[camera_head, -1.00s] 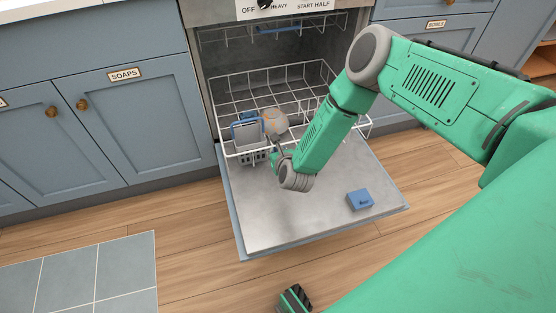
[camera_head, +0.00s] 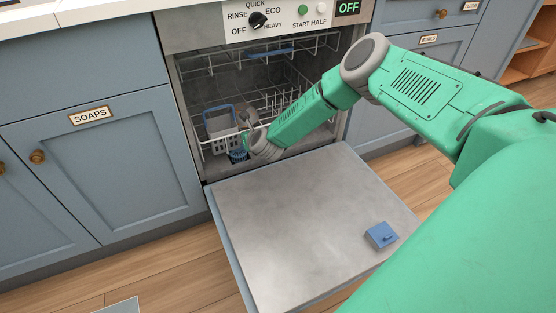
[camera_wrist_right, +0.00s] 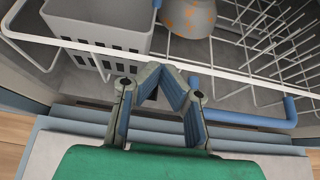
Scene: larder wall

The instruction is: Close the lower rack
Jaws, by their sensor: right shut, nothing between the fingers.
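The lower rack (camera_head: 283,97) is a white wire rack, now mostly inside the dishwasher. Its front wire (camera_wrist_right: 225,73) crosses the right wrist view. A grey basket (camera_head: 220,122) stands at the rack's left front, and shows slotted in the wrist view (camera_wrist_right: 95,33). Beside it is a grey mug with orange spots (camera_wrist_right: 188,17). My right gripper (camera_wrist_right: 157,72) is shut and empty, its fingertips at the front wire; whether they touch it is unclear. My left gripper is out of view.
The dishwasher door (camera_head: 290,215) lies open and flat, with a blue dispenser lid (camera_head: 381,235) on it. An upper rack with a blue handle (camera_head: 270,50) is above. Cupboards (camera_head: 95,150) flank the opening.

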